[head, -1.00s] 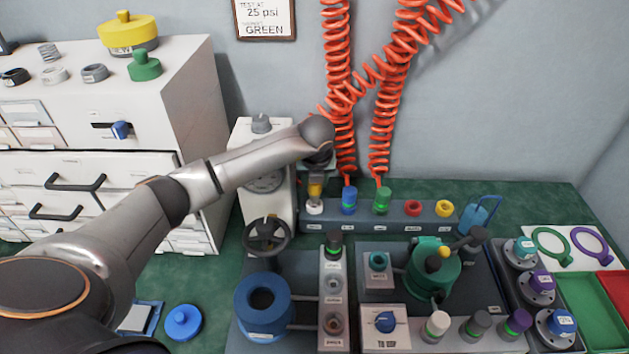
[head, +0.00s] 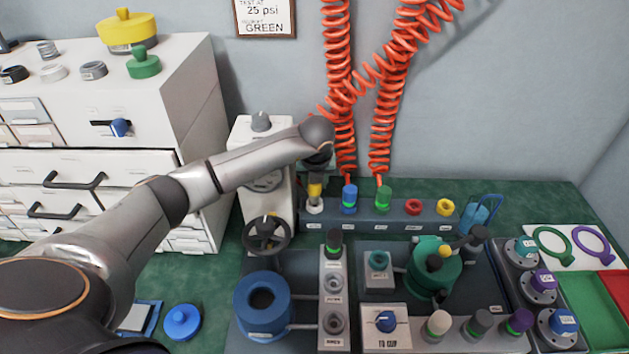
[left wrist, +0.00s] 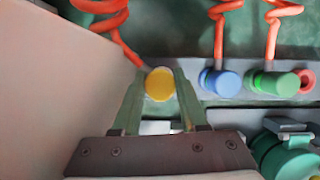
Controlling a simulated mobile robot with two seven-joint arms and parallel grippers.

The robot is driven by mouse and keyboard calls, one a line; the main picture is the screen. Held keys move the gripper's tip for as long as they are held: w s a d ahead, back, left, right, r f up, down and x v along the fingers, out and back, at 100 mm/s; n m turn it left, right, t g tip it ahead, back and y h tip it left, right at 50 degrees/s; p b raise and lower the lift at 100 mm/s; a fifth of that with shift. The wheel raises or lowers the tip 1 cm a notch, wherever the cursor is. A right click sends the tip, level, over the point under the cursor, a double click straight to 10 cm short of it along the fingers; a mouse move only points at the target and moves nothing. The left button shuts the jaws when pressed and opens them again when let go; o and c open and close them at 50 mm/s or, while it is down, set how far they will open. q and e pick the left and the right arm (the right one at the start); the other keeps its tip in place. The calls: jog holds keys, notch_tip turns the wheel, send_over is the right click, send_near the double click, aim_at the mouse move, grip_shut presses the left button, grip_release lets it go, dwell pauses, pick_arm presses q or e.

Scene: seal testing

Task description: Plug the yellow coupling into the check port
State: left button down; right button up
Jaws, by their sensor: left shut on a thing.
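The yellow coupling (head: 315,190) is upright between the fingers of my left gripper (head: 316,180). It sits just above or on a whitish round seat (head: 315,207) at the left end of the grey rail (head: 385,222); I cannot tell whether they touch. In the left wrist view, its round yellow top (left wrist: 160,84) lies between the two fingers, and its lower part is hidden. I cannot read which port is labelled check. Two open sockets (head: 333,284) show on the grey strip in front. My right gripper is not in view.
A blue coupling (head: 349,198) and a green coupling (head: 383,198) with red coiled hoses stand close to the right of my gripper. A red ring (head: 413,207) and a yellow ring (head: 445,208) follow. A white gauge box (head: 248,190) stands close on the left.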

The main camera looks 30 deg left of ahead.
pick_arm(q)
jog(key=shift+f+b, duration=0.85)
jog(key=shift+f, duration=0.3)
jog(key=shift+c, duration=1.8)
grip_release()
jog(key=v, duration=0.2)
jog(key=shift+r+p, duration=0.4)
jog(key=shift+r, duration=0.05)
jog(key=p+v, duration=0.1)
jog(key=v, duration=0.9)
jog(key=shift+f, duration=0.1)
